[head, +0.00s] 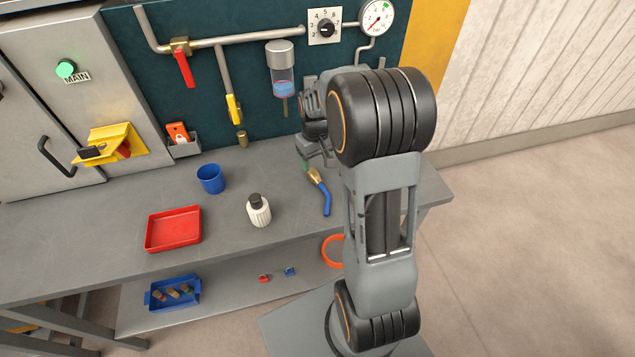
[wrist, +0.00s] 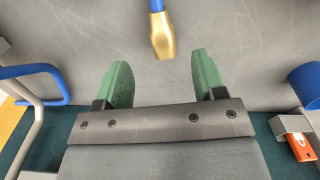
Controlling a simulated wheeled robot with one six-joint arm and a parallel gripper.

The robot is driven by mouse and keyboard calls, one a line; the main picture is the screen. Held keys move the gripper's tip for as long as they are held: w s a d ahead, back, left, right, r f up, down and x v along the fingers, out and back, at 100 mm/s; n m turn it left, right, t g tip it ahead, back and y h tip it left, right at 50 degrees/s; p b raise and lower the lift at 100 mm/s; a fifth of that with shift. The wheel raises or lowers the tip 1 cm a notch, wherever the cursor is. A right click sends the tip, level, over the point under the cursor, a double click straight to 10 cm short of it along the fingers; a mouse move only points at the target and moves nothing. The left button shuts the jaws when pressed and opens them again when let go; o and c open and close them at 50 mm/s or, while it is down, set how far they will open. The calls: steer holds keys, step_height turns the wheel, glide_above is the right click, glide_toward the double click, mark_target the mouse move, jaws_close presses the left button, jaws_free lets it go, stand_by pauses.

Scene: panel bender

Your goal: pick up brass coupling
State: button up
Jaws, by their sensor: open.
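The brass coupling (head: 315,176) is on the end of a short blue hose (head: 327,202) at the right part of the grey bench. In the wrist view the coupling (wrist: 163,38) shows brass-coloured at the top centre, with its blue hose (wrist: 156,5) running out of the top edge. My gripper (wrist: 160,65) is open and empty, its two green fingers apart. The coupling's end lies just beyond the fingertips, roughly centred between them. In the head view my gripper (head: 308,160) is small and partly hidden by my arm, close to the coupling.
A white bottle (head: 259,211), a blue cup (head: 211,179) and a red tray (head: 173,229) stand on the bench (head: 110,222) to the left. The back panel (head: 205,80) carries pipes, a red-handled valve (head: 184,68) and a gauge (head: 376,17). A blue bin (head: 160,305) is on the lower shelf.

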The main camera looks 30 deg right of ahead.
mark_target(315, 174)
steer(key=shift+a+f+p, duration=0.1)
steer(key=shift+f+p, duration=0.6)
steer(key=shift+f, duration=2.65)
steer(key=shift+c, duration=0.3)
steer(key=c, duration=0.9)
